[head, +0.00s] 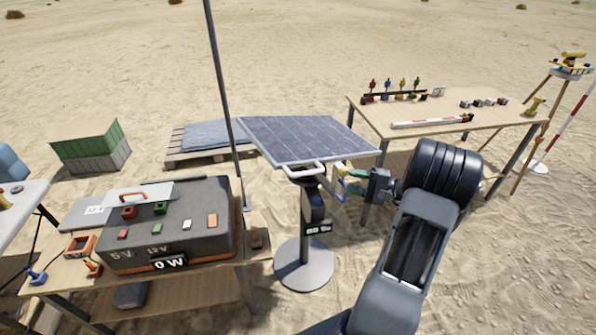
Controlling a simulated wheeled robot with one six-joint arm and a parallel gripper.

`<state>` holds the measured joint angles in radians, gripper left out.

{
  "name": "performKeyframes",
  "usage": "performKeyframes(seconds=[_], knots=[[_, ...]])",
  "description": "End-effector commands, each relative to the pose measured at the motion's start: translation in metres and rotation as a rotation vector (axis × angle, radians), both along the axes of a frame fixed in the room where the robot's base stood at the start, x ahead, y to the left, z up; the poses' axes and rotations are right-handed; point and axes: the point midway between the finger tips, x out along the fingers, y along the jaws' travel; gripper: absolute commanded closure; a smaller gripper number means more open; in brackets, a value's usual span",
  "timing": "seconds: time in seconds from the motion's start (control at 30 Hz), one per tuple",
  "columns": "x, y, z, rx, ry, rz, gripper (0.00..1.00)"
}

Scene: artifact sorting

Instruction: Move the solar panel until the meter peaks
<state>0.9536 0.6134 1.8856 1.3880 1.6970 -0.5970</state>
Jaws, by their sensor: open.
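The solar panel (305,138) is a dark blue gridded plate, mounted tilted on a grey pedestal (305,265) with a round base. A pale handle (296,171) sticks out below its front edge.
A thin dark pole (222,90) rises just left of the panel. The left wooden table (205,280) holds small coloured blocks and plugs. The right table (470,112) holds small tools and a striped rod. A pallet (185,155) lies behind. Open sand surrounds the pedestal.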

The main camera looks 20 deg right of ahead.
Motion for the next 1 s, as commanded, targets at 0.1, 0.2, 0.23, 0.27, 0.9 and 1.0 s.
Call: performKeyframes(seconds=[0.1, 0.2, 0.23, 0.27, 0.9, 1.0], knots=[[0.003, 0.004, 0.003, -0.008, -0.029, 0.005, 0.58], [0.011, 0.015, 0.003, -0.012, -0.03, 0.005, 0.58], [0.015, 0.019, 0.003, -0.01, -0.028, 0.006, 0.58], [0.019, 0.023, 0.003, -0.011, -0.028, 0.006, 0.58], [0.084, 0.096, 0.002, -0.013, -0.025, 0.005, 0.58], [0.087, 0.1, 0.001, -0.013, -0.025, 0.004, 0.58]])
